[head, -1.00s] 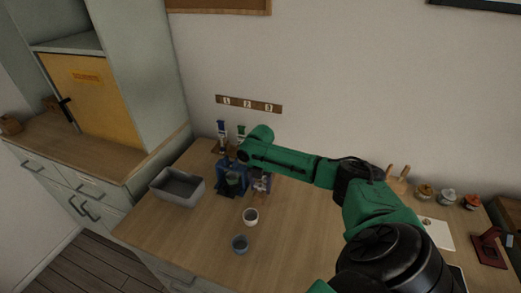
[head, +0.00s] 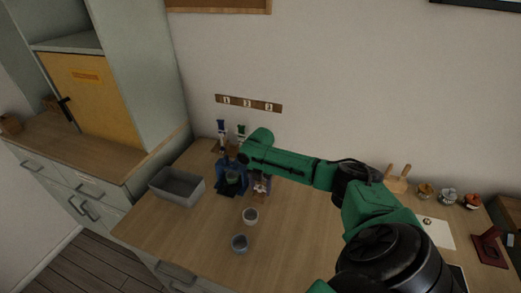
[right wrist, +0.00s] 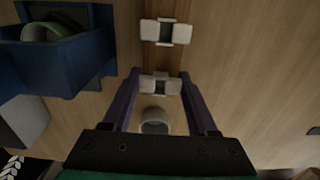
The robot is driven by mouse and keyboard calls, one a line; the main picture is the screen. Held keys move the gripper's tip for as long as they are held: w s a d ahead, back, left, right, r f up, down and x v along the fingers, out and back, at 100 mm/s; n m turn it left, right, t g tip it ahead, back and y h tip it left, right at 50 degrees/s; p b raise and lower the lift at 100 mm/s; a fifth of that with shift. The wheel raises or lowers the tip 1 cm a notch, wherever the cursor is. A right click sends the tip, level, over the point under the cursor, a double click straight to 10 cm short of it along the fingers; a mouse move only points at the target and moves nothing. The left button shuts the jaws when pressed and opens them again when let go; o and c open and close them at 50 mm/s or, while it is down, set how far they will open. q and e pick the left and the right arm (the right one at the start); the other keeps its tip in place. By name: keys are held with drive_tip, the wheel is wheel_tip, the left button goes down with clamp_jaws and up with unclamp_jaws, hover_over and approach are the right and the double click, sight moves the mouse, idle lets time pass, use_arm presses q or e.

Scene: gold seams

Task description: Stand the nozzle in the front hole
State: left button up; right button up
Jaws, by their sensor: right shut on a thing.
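My right gripper (right wrist: 160,82) points down, its two dark purple fingers on either side of a small pale piece with a grey middle, which I take to be the nozzle (right wrist: 160,86). The piece sits over the nearer end of a wooden strip. A similar pale block with a dark square hole (right wrist: 165,32) is farther back on that strip. I cannot tell how deep the nozzle sits in the front hole, as that hole is covered. In the head view the right gripper (head: 261,180) is small, beside the blue stand. My left gripper is not in view.
A blue stand (right wrist: 75,65) with a green round thing is close on the left. A white cup (head: 251,216) and a grey cup (head: 240,244) stand in front. A grey bin (head: 177,187) is at the left. The table's middle right is clear.

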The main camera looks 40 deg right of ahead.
drive_tip(key=shift+f, duration=0.2)
idle(0.4)
drive_tip(key=o, duration=1.1)
drive_tip(key=shift+c, duration=0.2)
wheel_tip(320, 180, up, 5)
drive_tip(key=p, duration=0.5)
drive_tip(key=shift+r+p, duration=0.1)
drive_tip(key=shift+p, duration=0.2)
